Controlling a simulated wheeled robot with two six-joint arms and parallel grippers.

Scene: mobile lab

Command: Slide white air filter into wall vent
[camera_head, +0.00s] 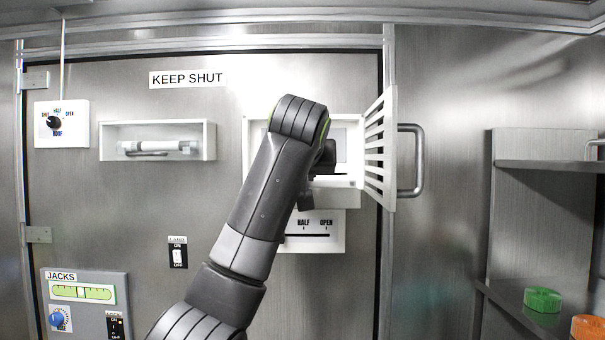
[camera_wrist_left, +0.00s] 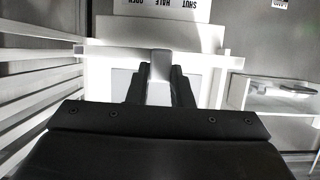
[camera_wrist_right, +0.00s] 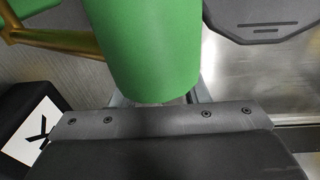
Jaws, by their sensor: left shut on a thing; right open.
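The wall vent (camera_head: 354,196) is a white box on the steel wall, with its slatted cover (camera_head: 379,150) swung open to the right. My left arm crosses in front of the vent and hides much of its opening. In the left wrist view, my left gripper (camera_wrist_left: 160,76) is shut on a light grey tab (camera_wrist_left: 160,61) at the vent. A white frame around grey panels, seemingly the air filter (camera_wrist_left: 122,84), lies behind the fingers. I cannot tell how deep it sits. My right gripper (camera_wrist_right: 158,99) is open; a green cylinder (camera_wrist_right: 145,45) covers most of the view between its fingers.
A door handle (camera_head: 416,160) stands just right of the open cover. Shelves (camera_head: 540,166) at the right hold green (camera_head: 542,299) and orange items (camera_head: 587,328).

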